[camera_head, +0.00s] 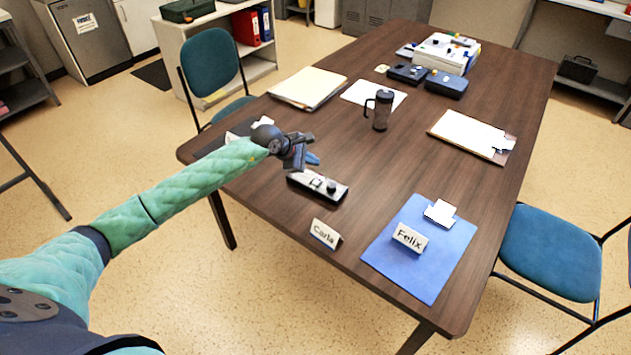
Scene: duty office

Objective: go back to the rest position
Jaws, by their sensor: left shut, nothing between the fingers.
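My left arm comes in from the left, with its green padded sleeve, and reaches over the left edge of the dark wooden table (462,180). My left gripper (308,158) is shut and empty above the table, just behind a grey and black device (317,186). A small blue item shows right beside the fingertips; I cannot tell whether it touches them. My right gripper is not in view.
Name cards "Carla" (325,234) and "Felix" (409,238) stand near the front edge, Felix on a blue sheet (420,272). A dark mug (383,110) stands mid-table. Blue chairs (550,251) (211,73) flank the table.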

